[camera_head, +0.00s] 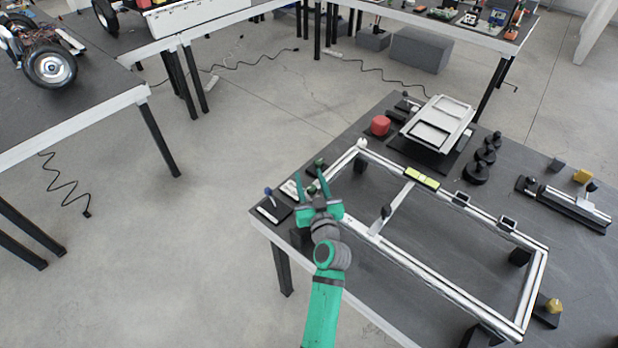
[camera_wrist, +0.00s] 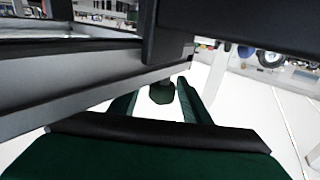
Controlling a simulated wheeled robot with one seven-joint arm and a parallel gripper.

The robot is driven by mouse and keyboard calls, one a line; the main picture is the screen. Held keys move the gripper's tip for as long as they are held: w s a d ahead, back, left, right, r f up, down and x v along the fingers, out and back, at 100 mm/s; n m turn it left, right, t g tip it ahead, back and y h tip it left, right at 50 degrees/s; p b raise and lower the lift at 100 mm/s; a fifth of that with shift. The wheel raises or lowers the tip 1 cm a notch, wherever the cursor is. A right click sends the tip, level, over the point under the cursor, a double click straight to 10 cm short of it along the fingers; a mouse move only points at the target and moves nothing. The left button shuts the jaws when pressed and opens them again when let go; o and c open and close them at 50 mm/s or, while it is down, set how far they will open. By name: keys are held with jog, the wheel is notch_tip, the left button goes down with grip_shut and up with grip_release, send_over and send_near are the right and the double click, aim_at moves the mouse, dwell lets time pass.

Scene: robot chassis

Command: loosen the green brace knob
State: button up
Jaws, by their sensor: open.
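The green knob (camera_head: 319,163) is small and dark green, near the far left corner of the silver chassis frame (camera_head: 450,285) on the table. In the wrist view the knob (camera_wrist: 162,94) shows between the two green fingers, toward their tips. My gripper (camera_head: 310,175) is open, with its fingers spread at that frame corner; it also shows in the wrist view (camera_wrist: 157,98). A gap shows between the knob and each finger in the wrist view. I cannot tell whether the knob lies level with the fingertips or beyond them. The knob's lower mount is partly hidden.
A blue-topped knob (camera_head: 268,191) on a dark plate stands left of my gripper. A cross strut with a black knob (camera_head: 386,211) spans the frame. A red knob (camera_head: 380,125) and a white tray (camera_head: 440,124) stand behind. In the wrist view a dark bar (camera_wrist: 240,25) lies close above.

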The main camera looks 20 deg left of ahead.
jog(key=shift+w+a, duration=0.25)
jog(key=shift+w, duration=0.05)
jog(key=shift+d, duration=0.1)
jog(key=c, duration=1)
jog(key=shift+n+y, duration=0.3)
jog(key=shift+y, duration=0.1)
jog(key=shift+c, duration=0.2)
jog(key=shift+s+a+f+n+g+y, duration=0.1)
jog(key=shift+s+a+n+g+y, duration=0.05)
jog(key=shift+n+g+y, duration=0.4)
jog(key=shift+s+a+r+n+g+y, duration=0.1)
jog(key=shift+s+a+n+g+y, duration=0.1)
jog(key=shift+n+g+y, duration=0.35)
jog(key=shift+s+a+f+n+g+y, duration=0.15)
jog(key=shift+n+g+y, duration=0.25)
jog(key=shift+g+y, duration=0.25)
jog(key=o, duration=1)
